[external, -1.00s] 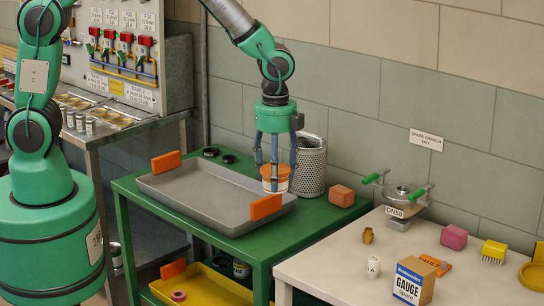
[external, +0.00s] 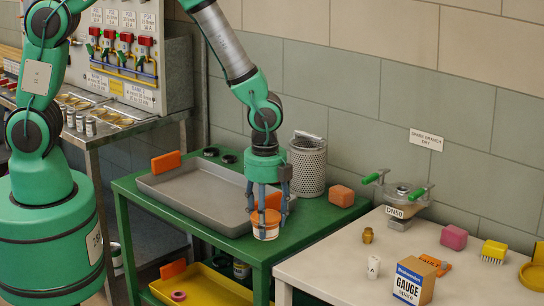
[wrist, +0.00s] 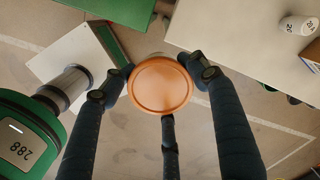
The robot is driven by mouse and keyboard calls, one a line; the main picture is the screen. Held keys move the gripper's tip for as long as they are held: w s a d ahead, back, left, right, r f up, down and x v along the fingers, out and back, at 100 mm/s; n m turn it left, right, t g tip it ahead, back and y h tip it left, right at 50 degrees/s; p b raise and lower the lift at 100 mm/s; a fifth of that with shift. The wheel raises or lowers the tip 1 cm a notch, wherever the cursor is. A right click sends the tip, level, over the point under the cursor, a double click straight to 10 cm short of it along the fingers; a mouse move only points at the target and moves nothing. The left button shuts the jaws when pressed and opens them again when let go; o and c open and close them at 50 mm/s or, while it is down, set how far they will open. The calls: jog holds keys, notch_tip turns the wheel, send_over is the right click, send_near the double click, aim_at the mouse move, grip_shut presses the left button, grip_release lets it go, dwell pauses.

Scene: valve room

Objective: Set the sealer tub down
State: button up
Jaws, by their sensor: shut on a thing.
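The sealer tub (external: 266,231), a small white pot with an orange lid, is upright between the fingers of my gripper (external: 267,213). In the external view it overlaps the front part of the green bench (external: 316,228), right of the grey tray. In the wrist view the round orange lid (wrist: 161,86) is ringed by the fingers of my gripper (wrist: 162,95), which is shut on the tub. Floor shows around the tub there, so it hangs in the air. The tub's underside is hidden.
The grey tray (external: 190,199) with orange handles fills the bench's left part. A perforated metal basket (external: 307,168) and an orange block (external: 341,195) stand at the back. The pale table (external: 335,262) on the right carries a gauge box (external: 412,281).

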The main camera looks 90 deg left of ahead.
notch_tip(320, 180, down, 6)
jog(key=shift+r, duration=0.15)
jog(key=shift+w, duration=0.1)
jog(key=w, duration=0.5)
jog(key=w+f+b, duration=0.1)
jog(key=w, duration=0.4)
jog(key=w+b, duration=0.1)
jog(key=w, duration=0.5)
jog(key=shift+a+f, duration=0.2)
jog(key=shift+a, duration=0.2)
jog(key=shift+s+f, duration=0.1)
jog(key=shift+f, duration=0.05)
jog(key=shift+f+b, duration=0.5)
jog(key=shift+f, duration=1.15)
jog(key=shift+f, duration=0.15)
jog(key=o, duration=1.5)
jog(key=shift+o, duration=0.2)
